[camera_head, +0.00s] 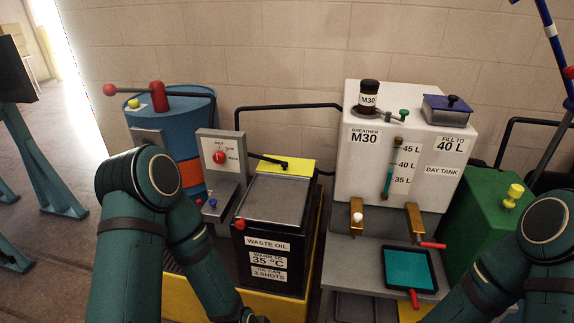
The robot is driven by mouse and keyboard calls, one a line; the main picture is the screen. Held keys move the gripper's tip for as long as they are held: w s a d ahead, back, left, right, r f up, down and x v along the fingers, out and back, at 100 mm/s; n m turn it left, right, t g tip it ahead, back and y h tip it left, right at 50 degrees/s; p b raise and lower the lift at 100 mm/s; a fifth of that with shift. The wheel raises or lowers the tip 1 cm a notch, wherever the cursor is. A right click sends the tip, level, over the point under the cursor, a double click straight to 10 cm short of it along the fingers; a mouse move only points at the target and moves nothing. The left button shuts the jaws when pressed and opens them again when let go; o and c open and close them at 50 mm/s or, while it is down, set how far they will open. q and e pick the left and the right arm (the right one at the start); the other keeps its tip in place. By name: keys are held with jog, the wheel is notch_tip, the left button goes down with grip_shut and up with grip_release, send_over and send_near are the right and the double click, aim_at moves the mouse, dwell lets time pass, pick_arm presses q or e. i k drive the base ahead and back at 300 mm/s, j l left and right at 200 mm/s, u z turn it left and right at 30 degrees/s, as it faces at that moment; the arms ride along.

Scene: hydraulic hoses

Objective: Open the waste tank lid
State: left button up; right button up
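The waste tank (240,258) is a black box labelled WASTE OIL, standing left of the white day tank. Its grey lid (277,198) lies flat across the top and looks shut. A red knob (240,224) sits at the lid's front left corner. A yellow strip (298,167) with a black lever (270,160) lies behind the lid. My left arm passes in front of the blue drum and down to the bottom edge, left of the tank. My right arm runs down to the bottom edge at the right. Both grippers are out of the picture.
The white day tank (420,130) carries a brown bottle (368,95) and a blue-lidded box (447,110). Below it are two brass taps and a teal tray (405,268). A control box (222,158) and blue drum (186,120) stand left; a green container (478,212) stands right.

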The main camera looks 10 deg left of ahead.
aim_at(299, 167)
jog(key=j+z, duration=0.7)
jog(key=j, duration=0.25)
jog(key=j+z, duration=0.35)
jog(key=j, duration=0.15)
